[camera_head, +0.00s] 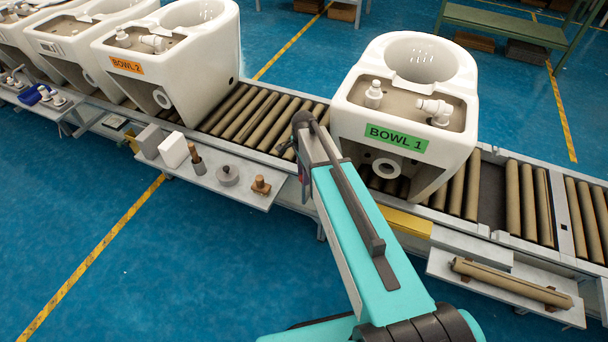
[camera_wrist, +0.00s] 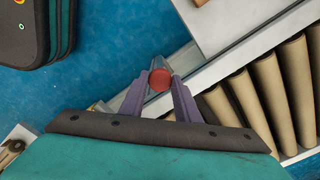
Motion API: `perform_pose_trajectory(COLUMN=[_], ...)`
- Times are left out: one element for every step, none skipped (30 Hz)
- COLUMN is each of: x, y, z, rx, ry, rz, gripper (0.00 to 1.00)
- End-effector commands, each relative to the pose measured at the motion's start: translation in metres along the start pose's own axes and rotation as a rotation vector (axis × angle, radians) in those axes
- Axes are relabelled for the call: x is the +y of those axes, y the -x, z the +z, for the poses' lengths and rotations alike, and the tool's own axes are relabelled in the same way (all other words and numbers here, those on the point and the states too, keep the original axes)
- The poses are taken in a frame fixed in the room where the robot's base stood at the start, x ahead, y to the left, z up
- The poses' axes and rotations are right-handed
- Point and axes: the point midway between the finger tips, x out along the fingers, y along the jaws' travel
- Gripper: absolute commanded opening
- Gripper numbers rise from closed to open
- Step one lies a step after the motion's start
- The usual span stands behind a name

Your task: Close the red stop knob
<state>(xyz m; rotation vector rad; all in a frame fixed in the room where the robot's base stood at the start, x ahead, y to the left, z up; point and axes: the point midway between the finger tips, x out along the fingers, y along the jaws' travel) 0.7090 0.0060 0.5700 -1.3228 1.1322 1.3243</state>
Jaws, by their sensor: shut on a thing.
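The red stop knob (camera_wrist: 160,79) shows in the wrist view as a round red disc beside the conveyor's metal side rail. My gripper (camera_wrist: 160,85) has its two purple fingers on either side of the knob, shut on it. In the head view my arm reaches to the conveyor edge left of Bowl 1, and its links hide the knob and the fingertips.
Bowl 1 (camera_head: 400,165) stands on the rollers just right of my arm, close to it. Bowl 2 (camera_head: 170,85) stands further left. A side shelf (camera_head: 225,190) holds small blocks and parts. A roller (camera_head: 510,282) lies on the right shelf. Blue floor in front is clear.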

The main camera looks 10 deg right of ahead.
Motion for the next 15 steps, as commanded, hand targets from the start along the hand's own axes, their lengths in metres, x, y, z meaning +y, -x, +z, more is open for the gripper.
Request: perform_pose_trajectory(x=[0.001,0.001,0.001,0.001,0.002,0.001,0.001,0.001,0.001,0.002,0.002,0.002,0.002,0.002,0.002], y=[0.011,0.015,0.021,0.026,0.031,0.037,0.042,0.046,0.051,0.054,0.057,0.059,0.055,0.054,0.054], z=[0.0,0.0,0.0,0.0,0.0,0.0,0.0,0.0,0.0,0.0,0.0,0.0,0.0,0.0,0.0], rx=[0.0,0.0,0.0,0.0,0.0,0.0,0.0,0.0,0.0,0.0,0.0,0.0,0.0,0.0,0.0], ry=[0.0,0.0,0.0,0.0,0.0,0.0,0.0,0.0,0.0,0.0,0.0,0.0,0.0,0.0,0.0], rz=[0.002,0.002,0.002,0.002,0.002,0.002,0.002,0.002,0.002,0.002,0.003,0.003,0.004,0.004,0.004], gripper=[0.0,0.0,0.0,0.0,0.0,0.0,0.0,0.0,0.0,0.0,0.0,0.0,0.0,0.0,0.0])
